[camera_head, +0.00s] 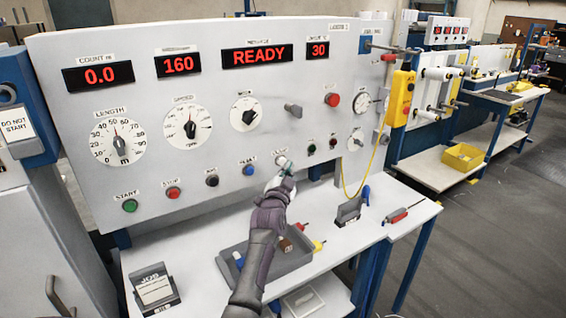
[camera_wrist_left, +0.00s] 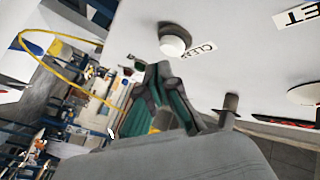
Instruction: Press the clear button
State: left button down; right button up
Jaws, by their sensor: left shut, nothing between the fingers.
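The clear button is a white round knob (camera_wrist_left: 174,44) with a CLEAR label (camera_wrist_left: 202,49) beside it in the left wrist view. In the head view the clear button (camera_head: 281,160) sits in the lower button row of the panel, partly covered by my gripper. My left gripper (camera_head: 287,174) is shut and empty, its tips just below and in front of the button. In the left wrist view the green-and-grey fingers (camera_wrist_left: 152,72) come close to the button; I cannot tell whether they touch it. My right gripper is not in view.
The light panel (camera_head: 225,120) carries dials, red displays and other buttons; the blue button (camera_head: 249,170) is just left of the clear button. Below, a grey tray (camera_head: 230,278) with small items stands on the bench under my arm. A yellow cable (camera_head: 372,172) hangs at right.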

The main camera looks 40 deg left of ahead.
pick_arm(q)
jog(key=d+p, duration=0.1)
jog(key=s+d+p, duration=0.1)
jog(key=d, duration=0.1)
jog(key=s+d+p, duration=0.1)
jog(key=shift+d, duration=0.35)
jog(key=shift+f, duration=0.1)
dwell(1.1)
